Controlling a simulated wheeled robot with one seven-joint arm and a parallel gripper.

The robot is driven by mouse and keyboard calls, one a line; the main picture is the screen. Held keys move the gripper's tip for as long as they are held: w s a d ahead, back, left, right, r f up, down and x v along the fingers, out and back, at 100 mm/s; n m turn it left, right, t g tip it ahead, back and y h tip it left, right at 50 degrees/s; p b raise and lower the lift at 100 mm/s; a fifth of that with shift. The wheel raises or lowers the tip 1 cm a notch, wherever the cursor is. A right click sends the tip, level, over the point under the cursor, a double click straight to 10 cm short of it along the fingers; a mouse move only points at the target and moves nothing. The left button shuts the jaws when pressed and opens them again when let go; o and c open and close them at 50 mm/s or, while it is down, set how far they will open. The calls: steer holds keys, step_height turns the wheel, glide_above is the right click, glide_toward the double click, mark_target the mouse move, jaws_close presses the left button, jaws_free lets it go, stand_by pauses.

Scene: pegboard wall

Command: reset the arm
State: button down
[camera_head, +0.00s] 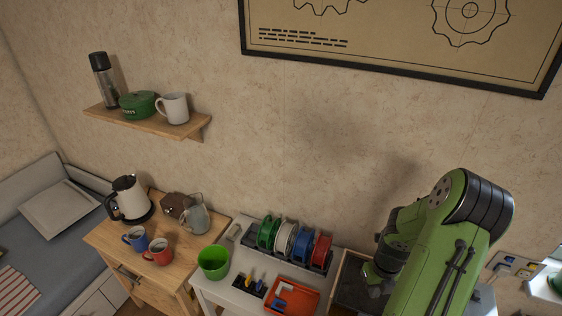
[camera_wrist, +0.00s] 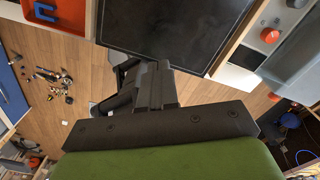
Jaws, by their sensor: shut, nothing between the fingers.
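My green arm rises at the right of the head view, bent over the white bench, and its upper part hides what lies behind it. The fingers are not clear in the head view. In the wrist view my gripper (camera_wrist: 157,88) is dark, with its fingers together and nothing between them. It hangs beside a dark rectangular panel (camera_wrist: 175,28), with wood floor visible below and to the left.
The white bench (camera_head: 216,291) holds a green cup (camera_head: 213,262), several spools (camera_head: 292,240) and an orange tray (camera_head: 293,296). A wooden cabinet (camera_head: 180,258) carries a kettle (camera_head: 128,199) and mugs. Small parts (camera_wrist: 52,84) lie on the floor.

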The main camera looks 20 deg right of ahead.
steer(key=w+a+r+n+t+h+b, duration=0.2)
steer(key=w+a+r+n+b, duration=0.25)
steer(key=a+r+n, duration=1.1)
steer(key=s+a+r+n+t+y+b, duration=0.1)
steer(key=s+a+r+n, duration=0.2)
steer(key=n, duration=0.9)
steer(key=s+a+r+n+t+y+b, duration=0.1)
steer(key=s+a+n, duration=0.5)
steer(key=n, duration=0.6)
step_height(320, 180, up, 3)
steer(key=shift+s+a+f+t, duration=0.1)
steer(key=shift+s+a+t, duration=0.3)
steer(key=shift+a+t, duration=0.55)
steer(key=shift+w+a, duration=0.1)
steer(key=shift+a, duration=0.05)
